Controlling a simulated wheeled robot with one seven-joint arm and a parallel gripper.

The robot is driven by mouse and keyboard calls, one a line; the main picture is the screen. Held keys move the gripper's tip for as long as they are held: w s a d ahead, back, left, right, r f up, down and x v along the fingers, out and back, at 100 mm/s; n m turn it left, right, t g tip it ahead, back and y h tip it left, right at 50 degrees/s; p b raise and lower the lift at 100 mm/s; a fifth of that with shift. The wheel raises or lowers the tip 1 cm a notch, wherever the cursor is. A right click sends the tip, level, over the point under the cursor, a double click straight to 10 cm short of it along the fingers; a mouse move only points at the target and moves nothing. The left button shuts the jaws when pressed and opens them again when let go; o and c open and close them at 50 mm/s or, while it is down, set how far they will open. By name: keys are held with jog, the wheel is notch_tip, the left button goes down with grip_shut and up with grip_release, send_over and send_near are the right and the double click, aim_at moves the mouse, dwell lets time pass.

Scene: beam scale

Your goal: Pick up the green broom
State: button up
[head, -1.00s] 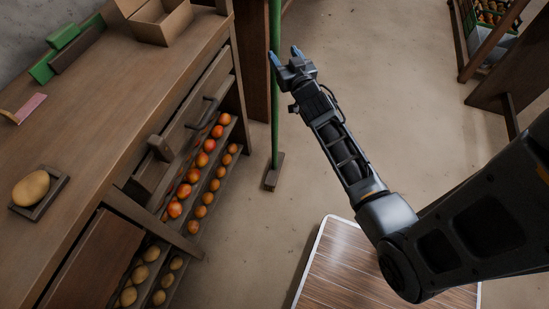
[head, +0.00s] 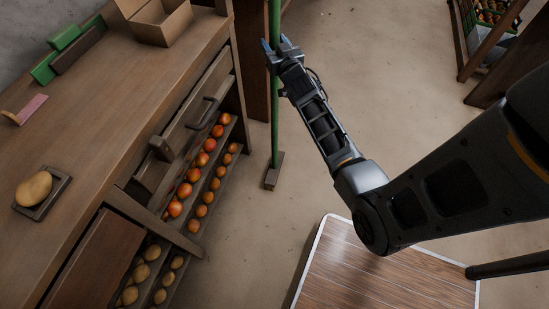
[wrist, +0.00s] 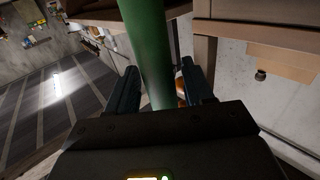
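The green broom stands upright near the end of the wooden counter, its thin green handle (head: 275,115) rising from a small brown head (head: 273,171) on the floor. My gripper (head: 275,44) is at the upper part of the handle. In the wrist view the green handle (wrist: 148,50) runs between the two dark fingers of my gripper (wrist: 158,88). The fingers are apart, and a gap shows between the handle and the right finger. The handle's lower part in the wrist view is hidden by the gripper body.
The counter (head: 110,95) with drawers and racks of orange fruit (head: 203,160) stands close left of the broom. A wooden post (head: 250,60) is just behind the handle. Open floor (head: 370,100) lies to the right. A wooden rack (head: 488,45) is at far right.

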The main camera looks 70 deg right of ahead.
jog(key=c, duration=0.9)
jog(key=shift+r, duration=0.15)
grip_shut()
jog(key=shift+r, duration=0.1)
